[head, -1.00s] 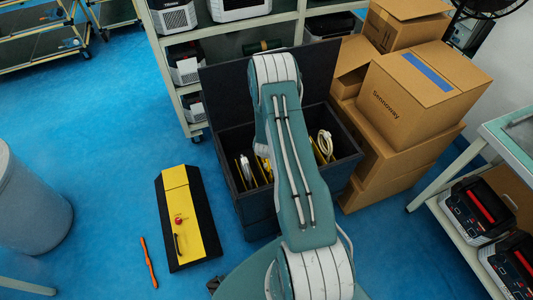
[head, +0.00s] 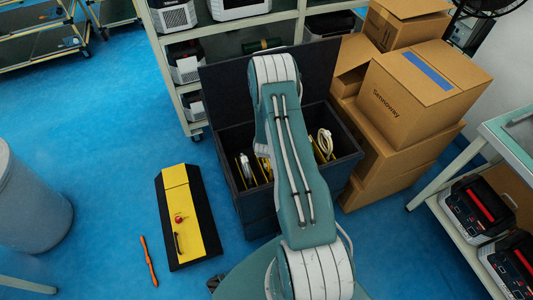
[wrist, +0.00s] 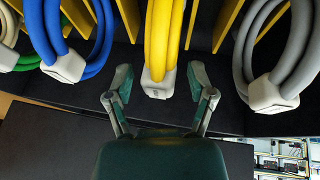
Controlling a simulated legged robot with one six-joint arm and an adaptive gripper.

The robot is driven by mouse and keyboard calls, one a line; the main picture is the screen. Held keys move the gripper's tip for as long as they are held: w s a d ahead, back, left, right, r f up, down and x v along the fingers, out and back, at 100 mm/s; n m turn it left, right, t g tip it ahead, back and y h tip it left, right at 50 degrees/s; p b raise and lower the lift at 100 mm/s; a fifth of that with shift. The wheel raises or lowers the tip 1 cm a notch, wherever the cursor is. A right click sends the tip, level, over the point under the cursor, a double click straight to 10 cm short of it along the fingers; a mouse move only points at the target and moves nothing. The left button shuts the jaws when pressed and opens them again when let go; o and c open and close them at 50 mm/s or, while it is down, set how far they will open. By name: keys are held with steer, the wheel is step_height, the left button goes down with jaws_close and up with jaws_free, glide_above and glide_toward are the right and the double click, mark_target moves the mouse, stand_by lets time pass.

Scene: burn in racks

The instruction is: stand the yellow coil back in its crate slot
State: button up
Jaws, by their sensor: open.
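In the wrist view the yellow coil (wrist: 160,38) stands with its white clip (wrist: 157,83) between the two fingers of my gripper (wrist: 160,88). The fingers are open, with a gap on each side of the clip. The coil shows between yellow dividers (wrist: 229,22); whether it rests on the crate floor cannot be told. The dark crate (head: 349,172) stands open in the head view, with its lid (head: 225,92) raised behind. My arm covers the crate's middle there and hides my gripper and most of the coils.
In the wrist view a blue coil (wrist: 98,40) is to the left and a grey coil (wrist: 300,55) to the right, with a green coil (wrist: 28,63) farther left. Cardboard boxes (head: 415,100) crowd the crate's right side. A black-and-yellow case (head: 205,215) lies on the floor at left.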

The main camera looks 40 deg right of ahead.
steer(key=v, duration=1.2)
stand_by(0.5)
steer(key=a+r+t+y, duration=0.1)
steer(key=a+r, duration=0.3)
steer(key=r, duration=0.4)
steer(key=a+r+n+y, duration=0.1)
steer(key=a+r, duration=0.3)
steer(key=r, duration=0.4)
steer(key=a+r+t+y, duration=0.1)
steer(key=a+r, duration=0.3)
steer(key=r, duration=0.4)
steer(key=s+a+r, duration=0.4)
steer(key=s+r, duration=0.4)
steer(key=s, duration=0.2)
steer(key=s+a+r+n, duration=0.1)
steer(key=s+a+r, duration=0.3)
steer(key=s+r, duration=0.3)
steer(key=s, duration=0.3)
steer(key=shift+a+r, duration=0.2)
steer(key=shift+r, duration=0.2)
